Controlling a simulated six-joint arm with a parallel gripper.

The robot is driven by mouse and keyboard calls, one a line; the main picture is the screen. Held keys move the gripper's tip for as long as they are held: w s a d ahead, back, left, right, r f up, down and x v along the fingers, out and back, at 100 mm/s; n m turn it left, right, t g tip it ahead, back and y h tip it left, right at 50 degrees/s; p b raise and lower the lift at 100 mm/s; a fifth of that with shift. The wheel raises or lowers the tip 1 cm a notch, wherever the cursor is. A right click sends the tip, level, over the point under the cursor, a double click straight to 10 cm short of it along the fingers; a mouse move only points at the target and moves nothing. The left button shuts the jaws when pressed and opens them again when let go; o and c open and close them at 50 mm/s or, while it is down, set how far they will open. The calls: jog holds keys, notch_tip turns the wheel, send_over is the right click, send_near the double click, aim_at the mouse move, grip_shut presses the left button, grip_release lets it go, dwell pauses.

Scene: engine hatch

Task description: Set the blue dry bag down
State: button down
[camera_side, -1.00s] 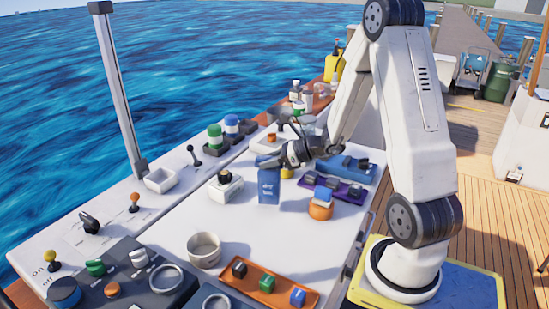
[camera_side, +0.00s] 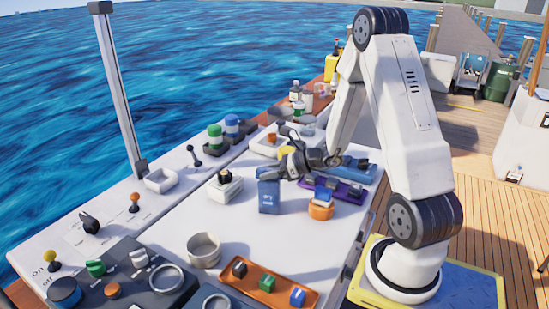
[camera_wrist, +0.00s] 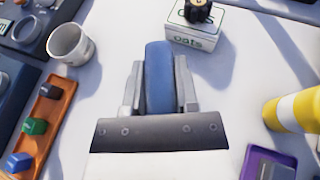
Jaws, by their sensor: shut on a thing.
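The blue dry bag (camera_side: 268,196) stands upright on or just above the white hatch table (camera_side: 222,222), near its middle; I cannot tell whether its base touches. My gripper (camera_side: 268,175) is low, reaching in from the right, and shut on the upper part of the bag. In the wrist view the blue bag (camera_wrist: 159,76) sits between the two grey fingers of my gripper (camera_wrist: 160,92), with a finger against each side. The bag's lower part is hidden there.
A white box with a black knob (camera_side: 225,184), labelled "oats" in the wrist view (camera_wrist: 194,42), stands left of the bag. An orange round container (camera_side: 320,210) and purple tray (camera_side: 335,190) are to the right. A white cup (camera_side: 204,249) and orange tray (camera_side: 268,286) are in front.

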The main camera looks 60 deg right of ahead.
jog(key=shift+f, duration=0.1)
jog(key=shift+c, duration=1.8)
grip_release()
jog(key=shift+s+d+r, duration=0.2)
jog(key=shift+s+r, duration=0.1)
jog(key=shift+s, duration=0.05)
jog(key=v, duration=0.6)
jog(key=shift+s, duration=0.35)
